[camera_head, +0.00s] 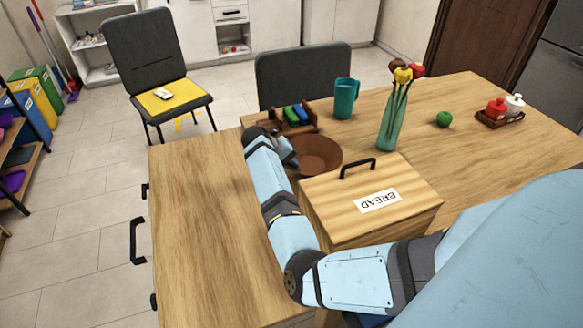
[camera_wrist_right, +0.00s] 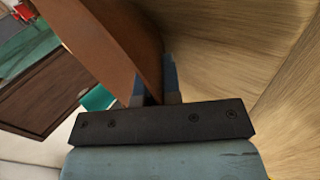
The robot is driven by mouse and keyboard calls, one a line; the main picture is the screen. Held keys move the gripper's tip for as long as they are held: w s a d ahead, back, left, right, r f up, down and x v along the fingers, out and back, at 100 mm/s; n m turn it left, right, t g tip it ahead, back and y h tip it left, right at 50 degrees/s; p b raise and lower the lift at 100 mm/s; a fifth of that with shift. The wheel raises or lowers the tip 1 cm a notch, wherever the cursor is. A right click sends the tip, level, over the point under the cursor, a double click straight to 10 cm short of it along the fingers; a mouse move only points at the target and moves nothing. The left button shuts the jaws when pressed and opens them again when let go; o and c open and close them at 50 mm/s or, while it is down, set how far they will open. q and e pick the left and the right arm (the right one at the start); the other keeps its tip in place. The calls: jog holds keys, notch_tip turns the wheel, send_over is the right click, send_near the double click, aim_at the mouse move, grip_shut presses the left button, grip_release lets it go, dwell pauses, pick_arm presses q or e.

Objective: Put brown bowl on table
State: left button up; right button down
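The brown bowl (camera_head: 318,153) is in the middle of the head view, behind the bread box, at the near left part of the wooden table (camera_head: 465,100). My right gripper (camera_head: 291,160) reaches its left rim. In the right wrist view the bowl (camera_wrist_right: 105,45) fills the upper left, and its wall runs between the two fingers of my right gripper (camera_wrist_right: 155,80), which look closed on it. I cannot tell whether the bowl's base touches the table. My left gripper is not in view.
The bread box (camera_head: 335,210) stands close in front of the bowl. A small rack (camera_head: 288,118), teal mug (camera_head: 345,98), flower vase (camera_head: 391,125), green apple (camera_head: 443,119) and condiment tray (camera_head: 500,119) stand on the table. The counter (camera_head: 200,220) at left is bare.

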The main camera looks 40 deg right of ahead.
jog(key=shift+f, duration=0.75)
jog(key=c, duration=1.3)
grip_release()
jog(key=v, duration=1.2)
jog(key=shift+p, duration=0.4)
